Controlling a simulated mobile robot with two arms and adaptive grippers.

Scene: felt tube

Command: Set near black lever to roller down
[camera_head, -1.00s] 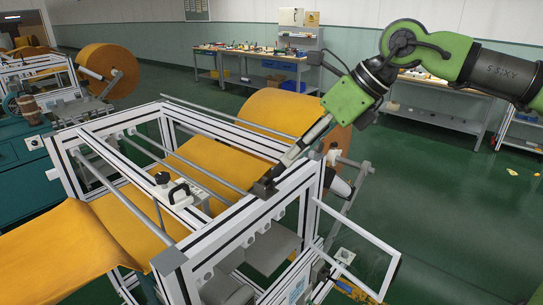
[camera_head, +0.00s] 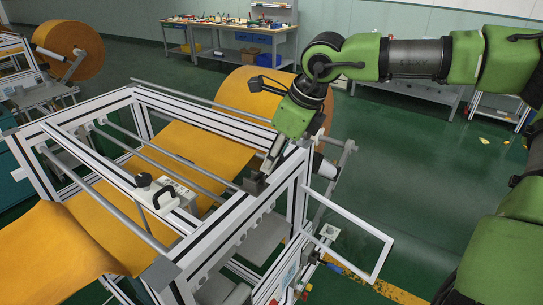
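A black looped handle (camera_head: 163,196) stands on a white unit (camera_head: 178,192) on the machine's near rail side, with a black knob (camera_head: 143,180) beside it. I cannot tell for sure which is the near black lever. My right gripper (camera_head: 256,183) points down at the top rail, to the right of the handle and apart from it. Its dark tips are at the rail; contact and finger opening cannot be made out. The orange felt (camera_head: 185,150) runs under the bars from a large roll (camera_head: 250,93). My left gripper is out of view.
The white aluminium frame (camera_head: 205,250) has several cross bars and an open hinged guard frame (camera_head: 355,232) at the right. A workbench (camera_head: 225,35) stands at the back.

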